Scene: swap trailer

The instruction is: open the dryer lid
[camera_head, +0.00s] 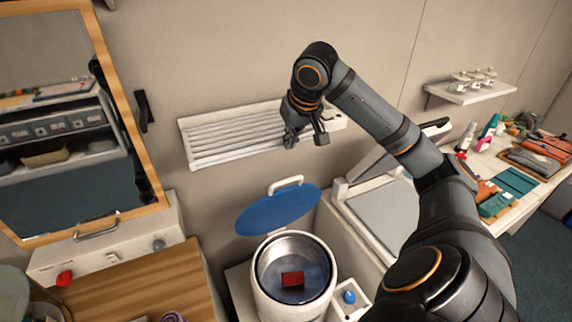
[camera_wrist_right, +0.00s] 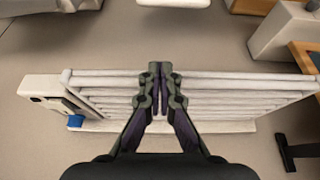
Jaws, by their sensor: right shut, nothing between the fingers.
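The dryer (camera_head: 262,295) is a white round tub with a metal drum, low in the middle of the head view. Its blue lid (camera_head: 275,212) with a white handle (camera_head: 286,184) stands raised behind the drum opening, so the drum is uncovered. A red item (camera_head: 292,279) lies inside the drum. My right gripper (camera_head: 306,140) is above and behind the lid, in front of the wall rack, apart from the lid and handle. In the right wrist view its fingers (camera_wrist_right: 160,72) are together with nothing between them. My left gripper is out of view.
A white slatted rack (camera_head: 230,135) is on the wall behind my right gripper; it also fills the middle of the wrist view (camera_wrist_right: 230,83). A mirror (camera_head: 60,110) stands at left. A cluttered worktop (camera_head: 485,165) and small shelf (camera_head: 470,93) are at right.

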